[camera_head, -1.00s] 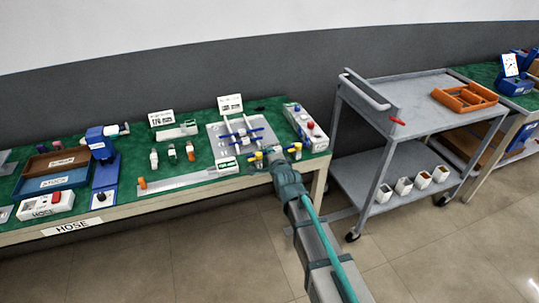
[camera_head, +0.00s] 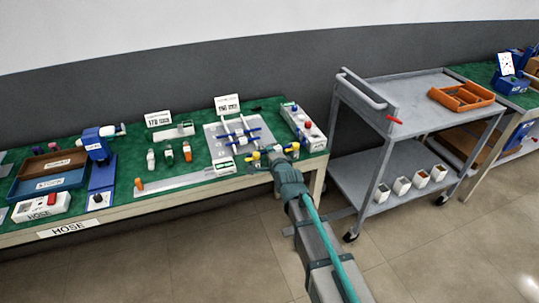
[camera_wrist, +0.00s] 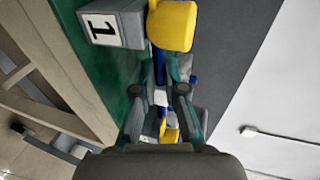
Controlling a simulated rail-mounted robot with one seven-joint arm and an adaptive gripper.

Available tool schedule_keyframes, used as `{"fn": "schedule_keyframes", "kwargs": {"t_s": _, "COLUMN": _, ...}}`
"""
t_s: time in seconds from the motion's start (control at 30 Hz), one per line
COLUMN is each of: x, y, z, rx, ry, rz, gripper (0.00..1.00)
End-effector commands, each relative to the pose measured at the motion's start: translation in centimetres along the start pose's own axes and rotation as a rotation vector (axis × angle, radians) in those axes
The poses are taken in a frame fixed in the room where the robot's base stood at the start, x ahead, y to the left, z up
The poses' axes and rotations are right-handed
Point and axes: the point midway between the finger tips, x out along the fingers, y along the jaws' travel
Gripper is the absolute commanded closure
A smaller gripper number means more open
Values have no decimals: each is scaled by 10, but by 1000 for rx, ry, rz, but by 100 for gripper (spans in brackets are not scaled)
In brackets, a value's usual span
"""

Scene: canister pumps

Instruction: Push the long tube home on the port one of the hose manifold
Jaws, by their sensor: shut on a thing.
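My gripper (camera_wrist: 160,95) is at the front right of the green bench, its fingers closed around a slim piece that shows white between them, apparently the long tube. A blue length (camera_wrist: 158,66) runs from the fingers toward a yellow part (camera_wrist: 172,25). The yellow part sits beside a grey block marked 1 (camera_wrist: 112,26), apparently port one of the hose manifold. Whether the blue length is the tube, and how far it is seated, I cannot tell. In the head view, my gripper (camera_head: 278,158) hides most of the piece; a yellow part (camera_head: 255,156) shows to its left.
A grey plate with rods and blue crosspieces (camera_head: 213,130) lies behind my gripper. A white box with a red button (camera_head: 303,125) stands to its right. Small bottles (camera_head: 168,156) and a blue press-like stand (camera_head: 102,175) are to the left. A grey cart (camera_head: 410,92) stands right of the bench.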

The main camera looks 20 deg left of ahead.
Motion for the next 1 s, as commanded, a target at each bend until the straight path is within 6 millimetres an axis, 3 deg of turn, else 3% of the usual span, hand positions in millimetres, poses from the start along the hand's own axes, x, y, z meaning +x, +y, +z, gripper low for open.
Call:
{"fn": "schedule_keyframes", "kwargs": {"t_s": 0.97, "x": 1, "y": 0, "z": -6, "rx": -1, "ry": 0, "rz": 0, "gripper": 100}}
{"fn": "schedule_keyframes", "kwargs": {"t_s": 1.0, "x": 1, "y": 0, "z": -6, "rx": -1, "ry": 1, "rz": 0, "gripper": 88}}
